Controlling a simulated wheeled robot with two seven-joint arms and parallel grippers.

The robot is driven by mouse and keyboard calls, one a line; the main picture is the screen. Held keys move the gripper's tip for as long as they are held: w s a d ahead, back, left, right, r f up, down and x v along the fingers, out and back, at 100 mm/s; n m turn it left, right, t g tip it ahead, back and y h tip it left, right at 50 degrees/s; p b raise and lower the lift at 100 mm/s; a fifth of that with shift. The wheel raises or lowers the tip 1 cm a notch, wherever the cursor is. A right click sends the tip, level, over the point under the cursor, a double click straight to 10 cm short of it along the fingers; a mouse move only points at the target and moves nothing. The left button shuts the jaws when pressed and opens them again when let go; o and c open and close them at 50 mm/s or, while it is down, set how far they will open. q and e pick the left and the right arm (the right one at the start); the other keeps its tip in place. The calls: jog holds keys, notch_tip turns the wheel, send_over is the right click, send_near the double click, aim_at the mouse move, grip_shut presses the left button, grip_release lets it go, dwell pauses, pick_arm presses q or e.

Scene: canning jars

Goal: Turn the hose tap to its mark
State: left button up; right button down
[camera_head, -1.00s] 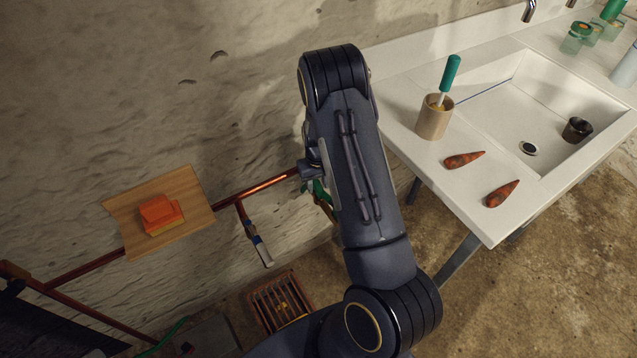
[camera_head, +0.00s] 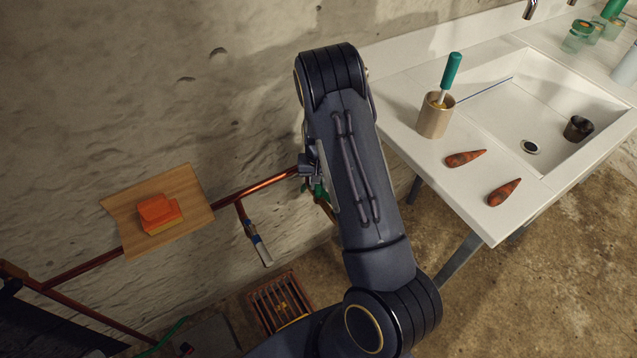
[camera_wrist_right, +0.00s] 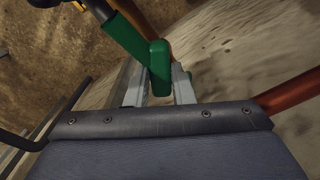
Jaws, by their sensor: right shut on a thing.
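The hose tap's green handle (camera_wrist_right: 158,62) shows in the right wrist view, with its end between my right gripper's two fingers (camera_wrist_right: 158,85). The gripper is shut on it. In the head view only a small piece of the green tap (camera_head: 321,191) shows on the copper pipe, beside my right gripper (camera_head: 310,175). My right arm hides most of the tap there. I cannot make out the mark in either view. My left gripper is not in view.
A copper pipe (camera_head: 262,188) runs along the wall. A rusty floor grate (camera_head: 262,296) lies below.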

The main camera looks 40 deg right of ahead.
jog(key=m, duration=0.5)
jog(key=shift+m, duration=0.3)
jog(key=m, duration=0.6)
dwell(0.4)
jog(key=c, duration=1.3)
grip_release()
jog(key=shift+o, duration=0.2)
jog(key=shift+r+p, duration=0.4)
jog(key=shift+r, duration=3.55)
